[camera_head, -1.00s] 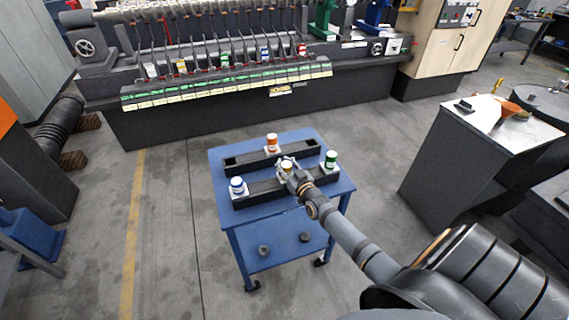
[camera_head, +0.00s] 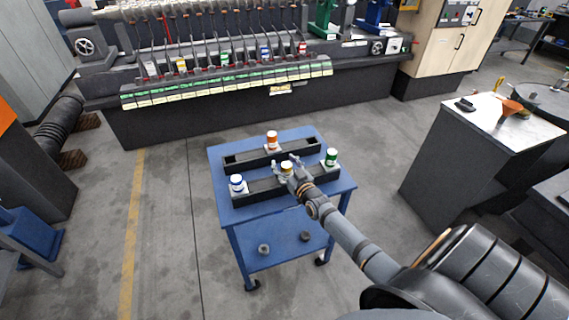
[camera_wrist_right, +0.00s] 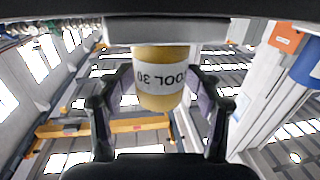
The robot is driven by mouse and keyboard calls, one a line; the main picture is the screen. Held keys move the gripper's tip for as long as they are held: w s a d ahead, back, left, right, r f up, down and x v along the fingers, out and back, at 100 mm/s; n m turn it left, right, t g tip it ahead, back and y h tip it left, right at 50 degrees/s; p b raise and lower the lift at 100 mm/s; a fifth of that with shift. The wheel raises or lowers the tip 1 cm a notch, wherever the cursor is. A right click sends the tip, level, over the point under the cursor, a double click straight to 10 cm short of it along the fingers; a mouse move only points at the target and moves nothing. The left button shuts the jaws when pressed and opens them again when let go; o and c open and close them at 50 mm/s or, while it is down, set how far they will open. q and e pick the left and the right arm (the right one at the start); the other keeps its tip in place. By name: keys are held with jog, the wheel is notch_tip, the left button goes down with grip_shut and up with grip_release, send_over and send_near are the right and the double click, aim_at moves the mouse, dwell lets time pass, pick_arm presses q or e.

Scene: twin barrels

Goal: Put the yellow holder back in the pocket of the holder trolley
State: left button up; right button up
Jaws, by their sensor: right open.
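The yellow holder (camera_head: 286,166) stands upright at the front black rail (camera_head: 262,187) of the blue holder trolley (camera_head: 222,167), between the blue and green holders. My right gripper (camera_head: 287,164) is open around it, reaching in from the front right. In the right wrist view, the yellow holder (camera_wrist_right: 160,88), with a white band of upside-down lettering, is between the two spread fingers of the gripper (camera_wrist_right: 160,82). Its base and pocket are largely hidden by the gripper in the head view, so I cannot tell how deep it sits. My left gripper is not in view.
A blue holder (camera_head: 237,184) stands at the front rail's left end and a green holder (camera_head: 331,157) at its right end. An orange holder (camera_head: 272,141) stands on the rear rail (camera_head: 243,161). A machine with a tool rack (camera_head: 225,88) is behind; a dark cabinet (camera_head: 450,160) is right.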

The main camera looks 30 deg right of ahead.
jog(key=shift+s+f, duration=0.1)
jog(key=shift+f, duration=0.1)
jog(key=s+a, duration=0.1)
jog(key=s, duration=1)
jog(key=shift+s+r, duration=0.25)
jog(key=shift+s, duration=0.1)
jog(key=s+f+g, duration=0.3)
jog(key=s+f, duration=0.1)
jog(key=f, duration=0.5)
jog(key=s+f+g, duration=0.2)
jog(key=s+f, duration=0.2)
jog(key=f, duration=0.5)
jog(key=s+f+g, duration=0.3)
jog(key=s+f, duration=0.1)
jog(key=f, duration=0.5)
jog(key=s+a+f+g, duration=0.2)
jog(key=s+f, duration=0.4)
jog(key=s, duration=0.3)
jog(key=s+a+f+n+g, duration=0.1)
jog(key=s+a+f+g, duration=0.2)
jog(key=s+f, duration=0.3)
jog(key=s+a+f+g, duration=0.3)
jog(key=s+f, duration=0.3)
jog(key=s, duration=0.6)
jog(key=shift+g+y, duration=0.3)
jog(key=shift+y, duration=0.1)
